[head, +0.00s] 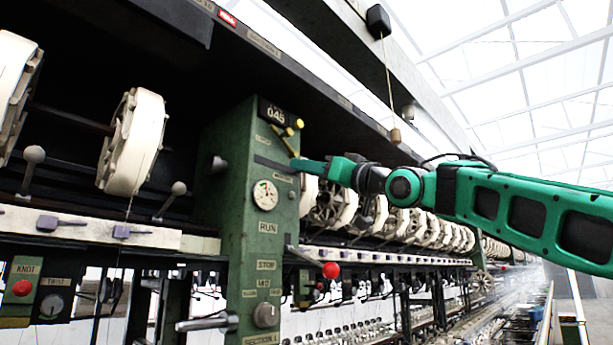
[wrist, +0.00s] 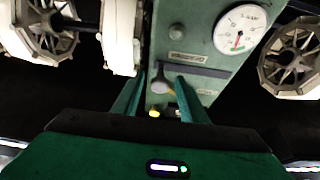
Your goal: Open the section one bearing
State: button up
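The green column (head: 232,200) carries a plate with "045" and a lower label that appears to read "SECTION 1". Near its top are a slanted brass-coloured lever (head: 283,142) and yellow-ended parts (head: 287,132). Which of these is the bearing's handle I cannot tell for sure. My gripper (head: 297,164) is at the column's upper face, just below these parts. In the wrist view my gripper (wrist: 160,88) has its two green fingers apart. A pale rounded knob (wrist: 161,86) shows between them, with a small yellow end (wrist: 154,113) nearer the palm. Contact cannot be judged.
A round gauge (head: 265,195) sits on the column below my gripper; it also shows in the wrist view (wrist: 240,30). A red-knobbed lever (head: 331,270) sticks out lower down. White reels (head: 133,142) flank the column. A wooden pull (head: 395,136) hangs on a cord above my arm.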

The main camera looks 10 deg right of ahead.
jog(key=v, duration=1)
jog(key=shift+f, duration=0.1)
jog(key=w+d+f+m+g+h, duration=0.15)
jog(key=d+f+m+h, duration=0.35)
jog(key=f, duration=0.7)
jog(key=d+f+m+g+h, duration=0.1)
jog(key=d+f+g+h, duration=0.15)
jog(key=d+f, duration=0.7)
jog(key=w+d+f+m+g+h, duration=0.1)
jog(key=d+f+m+h, duration=0.3)
jog(key=f, duration=1.1)
jog(key=s+d+f+m+g+h, duration=0.1)
jog(key=s+d+f+g+h, duration=0.15)
jog(key=s+f, duration=0.6)
jog(key=s+d+f+m+g+h, duration=0.1)
jog(key=s+d+f+g, duration=0.4)
jog(key=f, duration=0.6)
jog(key=s+a+f+m+g, duration=0.1)
jog(key=s+f+g, duration=0.1)
jog(key=s+f, duration=0.3)
jog(key=s+a+f+m+g+y, duration=0.1)
jog(key=s+f+g, duration=0.2)
jog(key=s, duration=1.1)
notch_tip(320, 180, down, 4)
jog(key=shift+a+r, duration=0.25)
jog(key=shift+a, duration=0.05)
